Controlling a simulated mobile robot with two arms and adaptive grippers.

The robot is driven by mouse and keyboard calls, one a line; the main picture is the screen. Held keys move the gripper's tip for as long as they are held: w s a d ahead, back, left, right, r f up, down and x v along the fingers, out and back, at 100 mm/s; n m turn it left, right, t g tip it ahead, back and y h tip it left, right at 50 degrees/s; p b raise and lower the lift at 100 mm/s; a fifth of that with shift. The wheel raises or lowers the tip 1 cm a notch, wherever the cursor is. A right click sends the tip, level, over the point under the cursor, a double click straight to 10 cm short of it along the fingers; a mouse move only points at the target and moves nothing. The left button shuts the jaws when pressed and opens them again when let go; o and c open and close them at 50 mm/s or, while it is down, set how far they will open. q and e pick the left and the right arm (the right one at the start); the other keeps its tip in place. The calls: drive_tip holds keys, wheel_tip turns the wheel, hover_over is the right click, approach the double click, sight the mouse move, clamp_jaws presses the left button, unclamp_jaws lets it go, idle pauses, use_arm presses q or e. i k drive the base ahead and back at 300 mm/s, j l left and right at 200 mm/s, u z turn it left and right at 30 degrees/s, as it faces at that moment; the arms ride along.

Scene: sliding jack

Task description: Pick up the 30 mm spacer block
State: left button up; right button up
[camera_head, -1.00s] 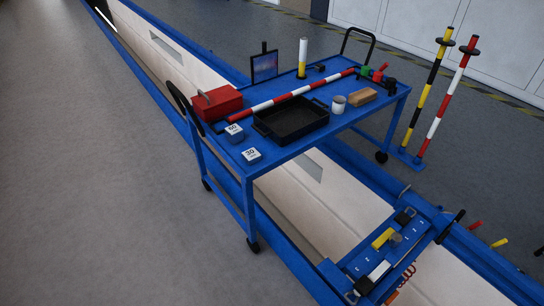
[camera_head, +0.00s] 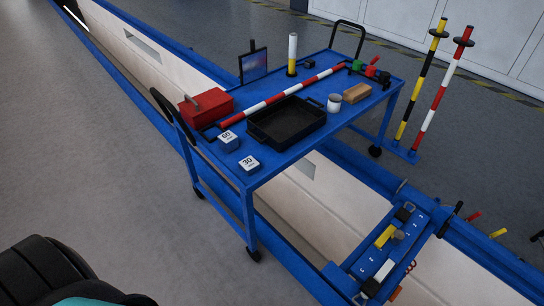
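The 30 mm spacer block (camera_head: 249,164) is a small blue block with a white top marked 30. It sits on the blue cart top near its front left corner. A similar block marked 60 (camera_head: 228,141) stands just behind it to the left. A dark rounded part, probably of my own arm, shows at the bottom left corner with a teal patch. No gripper fingers are in view.
The blue cart (camera_head: 285,165) also holds a black tray (camera_head: 286,122), red toolbox (camera_head: 206,104), red-and-white bar (camera_head: 283,95), white cup (camera_head: 334,103) and tan block (camera_head: 357,93). The cart stands over a pit with blue rails. Grey floor at left is open.

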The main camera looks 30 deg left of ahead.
sight(249, 165)
drive_tip(key=i+j+z, duration=0.1)
drive_tip(key=j+z, duration=0.3)
drive_tip(key=j, duration=0.85)
drive_tip(key=j+z, duration=0.4)
drive_tip(key=j, duration=0.8)
drive_tip(key=k, duration=0.1)
